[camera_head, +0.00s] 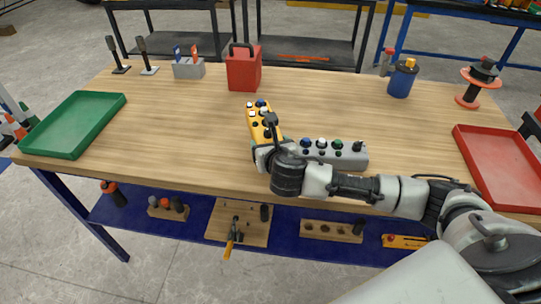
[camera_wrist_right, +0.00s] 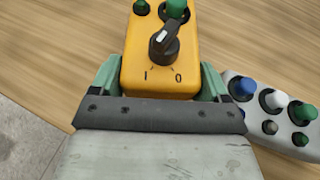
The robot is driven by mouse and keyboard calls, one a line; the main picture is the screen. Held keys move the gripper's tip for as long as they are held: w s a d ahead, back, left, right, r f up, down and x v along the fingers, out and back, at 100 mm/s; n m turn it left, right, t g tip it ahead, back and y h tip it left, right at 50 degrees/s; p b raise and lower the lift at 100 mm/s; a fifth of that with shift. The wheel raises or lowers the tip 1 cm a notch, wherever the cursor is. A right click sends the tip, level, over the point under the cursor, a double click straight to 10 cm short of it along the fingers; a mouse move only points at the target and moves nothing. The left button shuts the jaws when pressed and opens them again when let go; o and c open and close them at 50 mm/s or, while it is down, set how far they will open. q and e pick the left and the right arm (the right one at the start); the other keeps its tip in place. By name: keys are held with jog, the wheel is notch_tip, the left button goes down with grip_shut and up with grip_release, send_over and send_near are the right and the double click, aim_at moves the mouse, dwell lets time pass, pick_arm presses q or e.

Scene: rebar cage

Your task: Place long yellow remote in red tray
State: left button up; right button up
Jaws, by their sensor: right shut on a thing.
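The long yellow remote (camera_head: 257,117) lies near the middle of the wooden table, with several buttons and a black knob along its top. In the right wrist view the yellow remote (camera_wrist_right: 185,70) sits between the two green-padded fingers of my right gripper (camera_wrist_right: 162,85), which is shut on its near end. In the head view my right gripper (camera_head: 268,142) covers that end. I cannot tell whether the remote still touches the table. The red tray (camera_head: 500,165) is at the table's right edge and looks empty. My left gripper is not in view.
A grey button box (camera_head: 345,157) lies just right of my gripper. A green tray (camera_head: 73,124) is at the left. A red box (camera_head: 243,68), a grey holder (camera_head: 188,70), a blue canister (camera_head: 402,80) and a red-black spool (camera_head: 478,84) stand along the back. The table middle right is clear.

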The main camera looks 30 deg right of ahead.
jog(key=shift+f, duration=1.8)
jog(key=shift+f, duration=0.1)
jog(key=o, duration=1.1)
jog(key=shift+s, duration=0.1)
jog(key=shift+o, duration=0.2)
